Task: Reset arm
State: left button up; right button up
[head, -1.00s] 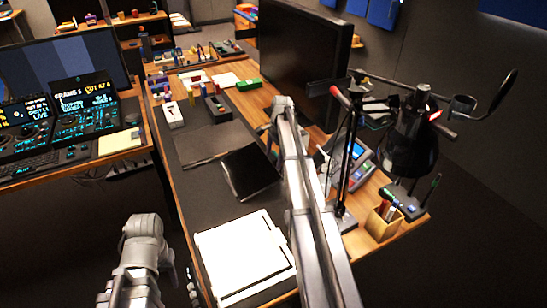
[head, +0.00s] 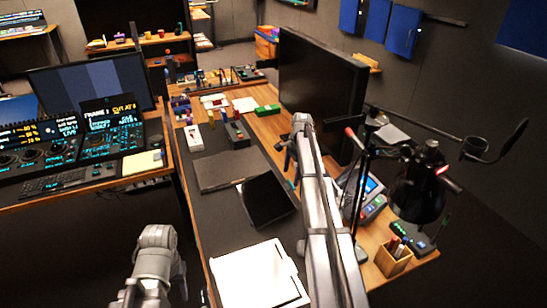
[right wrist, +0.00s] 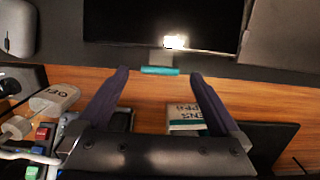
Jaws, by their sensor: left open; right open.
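My right gripper (head: 288,160) is over the desk in front of the large dark monitor (head: 320,85). In the right wrist view my right gripper (right wrist: 159,73) has its two dark fingers spread apart, with nothing visibly clamped. A small teal piece (right wrist: 160,71) shows between the fingertips; its distance from them is unclear. My left arm comes up at the bottom left, and my left gripper (head: 182,288) is small and dark beside the front of the desk, apart from any object. The trackball panel (head: 115,138) with lit displays stands on the left desk.
A black tablet-like slab (head: 268,202) and a white binder (head: 258,276) lie on the dark mat. A lamp (head: 418,190), a pen box (head: 393,257) and a card terminal (head: 365,195) crowd the right side. A dark floor gap separates the two desks.

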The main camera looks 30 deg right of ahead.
jog(key=s+a+n, duration=0.1)
jog(key=a, duration=0.2)
jog(key=s+a+n, duration=0.1)
jog(key=a, duration=0.3)
jog(key=s+a+n, duration=0.1)
jog(key=a+n, duration=0.1)
jog(key=a, duration=0.1)
jog(key=shift+s+a, duration=0.3)
jog(key=shift+a, duration=0.1)
jog(key=s+a+n+h+p, duration=0.1)
jog(key=s+a+n+h, duration=0.1)
jog(key=s+a+n, duration=1.6)
jog(key=s+a+r, duration=0.1)
jog(key=s+a, duration=0.6)
jog(key=a, duration=0.2)
jog(key=shift+s+a+h, duration=0.15)
jog(key=shift+a+h, duration=0.2)
jog(key=shift+h, duration=0.05)
